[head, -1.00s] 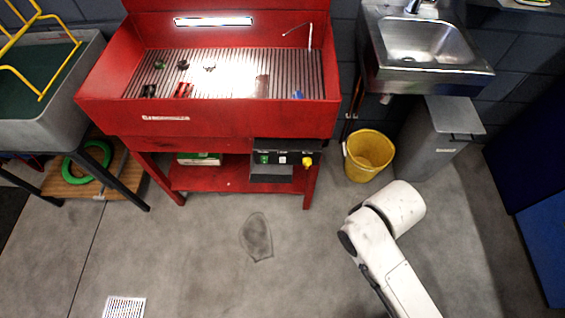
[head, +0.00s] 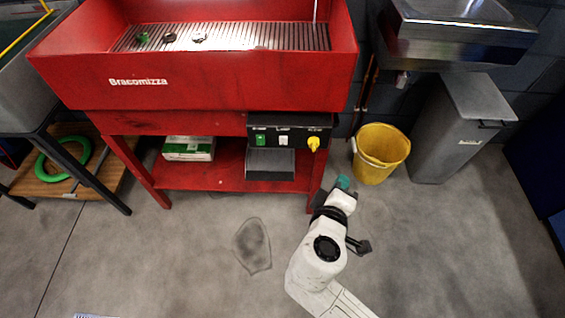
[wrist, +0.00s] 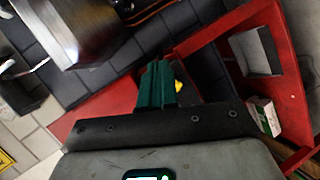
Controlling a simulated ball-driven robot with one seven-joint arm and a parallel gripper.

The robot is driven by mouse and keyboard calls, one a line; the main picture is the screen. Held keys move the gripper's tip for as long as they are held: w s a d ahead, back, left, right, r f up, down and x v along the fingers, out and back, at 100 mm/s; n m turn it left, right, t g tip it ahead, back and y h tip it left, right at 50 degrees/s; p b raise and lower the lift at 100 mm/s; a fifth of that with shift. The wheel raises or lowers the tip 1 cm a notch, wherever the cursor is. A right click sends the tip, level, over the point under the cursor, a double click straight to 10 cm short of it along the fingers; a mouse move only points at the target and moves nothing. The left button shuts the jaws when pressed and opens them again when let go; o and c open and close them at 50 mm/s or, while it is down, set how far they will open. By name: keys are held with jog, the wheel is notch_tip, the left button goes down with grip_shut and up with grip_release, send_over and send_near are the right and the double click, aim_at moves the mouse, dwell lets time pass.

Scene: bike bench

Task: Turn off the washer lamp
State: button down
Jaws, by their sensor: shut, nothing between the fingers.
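The red parts washer (head: 200,88) stands ahead. Its lamp is out of view now. A black control box (head: 290,130) hangs under the basin at the right. It carries a green switch (head: 261,140), a white switch (head: 283,141) and a yellow knob (head: 314,144); their labels are too small to read. My gripper (head: 343,182) is shut and empty, its teal tips below and right of the box, apart from it. In the wrist view the teal fingers (wrist: 155,86) are together, and the yellow knob (wrist: 178,86) shows just right of them. The rest of the box is mostly hidden there.
A yellow bucket (head: 380,150) stands right of my gripper, before a grey bin (head: 455,125) and a steel sink (head: 455,35). The washer's lower shelf (head: 225,178) holds a green-and-white box (head: 188,149). The floor in front is clear.

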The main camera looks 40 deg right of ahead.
aim_at(283, 139)
jog(key=w+a+f+n+t+b, duration=0.2)
jog(key=w+a+n+t+b, duration=0.1)
jog(key=a, duration=0.3)
jog(key=w+a+f+n+t+b, duration=0.1)
jog(key=w+a+n+t+b, duration=0.1)
jog(key=a+n+t+b, duration=0.2)
jog(key=shift+w+a+f+t+b, duration=0.45)
jog(key=shift+a+b, duration=0.2)
jog(key=shift+a, duration=0.5)
jog(key=b+x, duration=0.2)
jog(key=x, duration=1.1)
jog(key=shift+w+d+r, duration=0.1)
jog(key=shift+w+d, duration=0.15)
jog(key=shift+w, duration=0.15)
